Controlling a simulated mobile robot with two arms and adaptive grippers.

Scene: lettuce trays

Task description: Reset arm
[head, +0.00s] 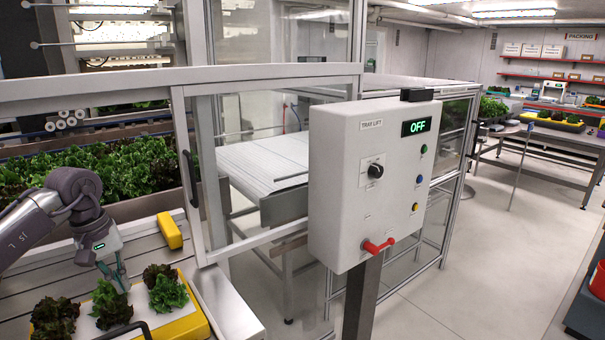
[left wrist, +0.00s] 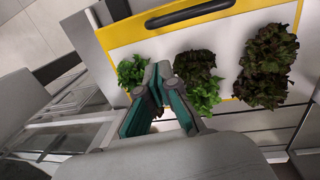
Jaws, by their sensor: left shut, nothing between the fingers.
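My left gripper (head: 122,285) is shut and empty, pointing down over a white tray with a yellow rim (head: 192,322) at the lower left. Lettuce heads sit on the tray: a dark one (head: 53,322), a mixed green one (head: 108,306) and a greener one (head: 168,292). The fingertips look close to the middle lettuce in the head view; I cannot tell if they touch. In the left wrist view the closed fingers (left wrist: 160,70) show between a green lettuce (left wrist: 132,74) and a mixed one (left wrist: 198,80), with the yellow rim (left wrist: 185,20) beyond. My right gripper is not in view.
A tray-lift control box (head: 375,185) reading OFF stands on a post right of the glazed frame. A yellow block (head: 170,231) lies on the slatted surface. A planted lettuce bed (head: 90,172) is behind the arm. Open floor (head: 480,270) lies to the right.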

